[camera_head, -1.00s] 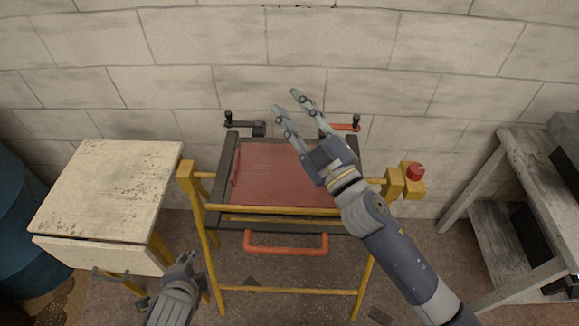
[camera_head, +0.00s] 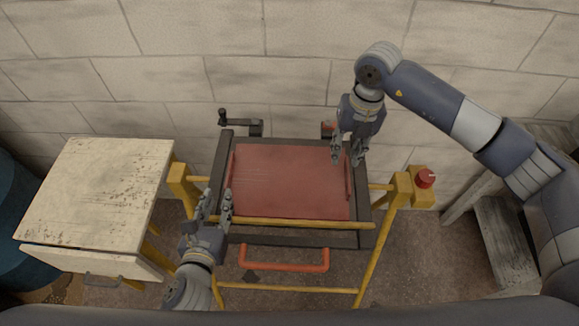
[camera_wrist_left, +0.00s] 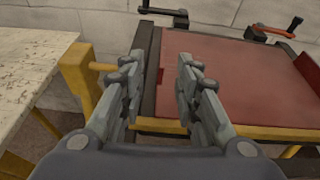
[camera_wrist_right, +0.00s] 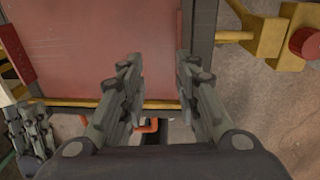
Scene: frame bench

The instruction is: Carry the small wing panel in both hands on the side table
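The red wing panel (camera_head: 290,180) lies flat in the dark frame of the yellow bench, with a raised red grip along each side edge. It also shows in the left wrist view (camera_wrist_left: 235,85) and the right wrist view (camera_wrist_right: 85,50). My left gripper (camera_head: 217,200) is open and empty at the panel's near left corner, over the frame's left side. My right gripper (camera_head: 346,158) is open above the panel's right edge, near the right grip, fingers pointing down. I see neither gripper touching the panel. The side table (camera_head: 100,185), pale and worn, stands left of the bench; its top is bare.
A black-handled clamp (camera_head: 240,125) and a red-handled clamp (camera_head: 328,127) sit at the frame's back edge. A red button (camera_head: 425,177) tops the right yellow post. An orange handle (camera_head: 285,259) crosses the front. Grey shelving (camera_head: 505,240) stands right; a block wall closes the back.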

